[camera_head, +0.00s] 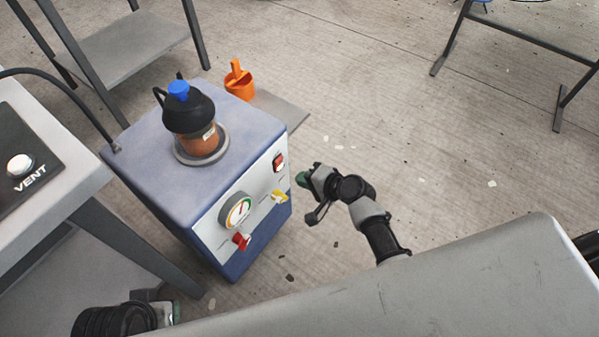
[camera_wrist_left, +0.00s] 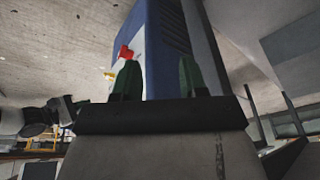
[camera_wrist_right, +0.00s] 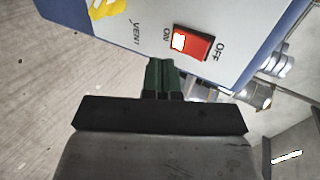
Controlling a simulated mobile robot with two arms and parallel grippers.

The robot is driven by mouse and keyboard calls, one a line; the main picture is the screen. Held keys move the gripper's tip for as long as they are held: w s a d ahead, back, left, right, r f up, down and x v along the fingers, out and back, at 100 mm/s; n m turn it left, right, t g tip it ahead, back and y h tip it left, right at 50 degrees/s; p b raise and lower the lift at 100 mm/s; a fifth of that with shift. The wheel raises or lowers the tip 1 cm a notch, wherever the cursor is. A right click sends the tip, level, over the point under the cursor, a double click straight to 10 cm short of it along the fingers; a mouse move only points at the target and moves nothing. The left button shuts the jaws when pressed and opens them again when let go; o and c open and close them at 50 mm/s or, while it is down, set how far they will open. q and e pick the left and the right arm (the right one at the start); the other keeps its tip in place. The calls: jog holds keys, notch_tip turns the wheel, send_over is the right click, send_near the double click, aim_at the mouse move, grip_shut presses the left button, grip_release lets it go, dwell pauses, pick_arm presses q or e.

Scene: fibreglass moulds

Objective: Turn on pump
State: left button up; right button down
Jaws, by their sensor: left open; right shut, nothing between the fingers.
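The pump (camera_head: 175,195) is a blue box with a pale front panel. The panel has a red rocker switch (camera_head: 279,162), a round gauge (camera_head: 237,212), a yellow valve handle (camera_head: 279,196) and a red one (camera_head: 241,240). In the right wrist view, the switch (camera_wrist_right: 191,43) lies between the words ON and OFF, with a white patch at its ON end. My right gripper (camera_head: 302,179) is shut and empty, its fingertips (camera_wrist_right: 161,62) close to the panel near the switch; contact is unclear. My left gripper (camera_wrist_left: 158,77) is open and empty, low beside the pump.
A table with a VENT button (camera_head: 20,165) is at the left. A grey surface (camera_head: 450,285) fills the lower right.

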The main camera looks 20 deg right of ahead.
pick_arm(q)
jog(key=p+x, duration=0.1)
jog(key=x, duration=0.5)
jog(key=shift+w+a, duration=0.15)
jog(key=shift+a, duration=0.05)
pick_arm(e)
jog(key=f+v, duration=0.1)
jog(key=v, duration=0.7)
jog(key=shift+s+d, duration=0.2)
jog(key=shift+s, duration=0.05)
jog(key=shift+s, duration=0.1)
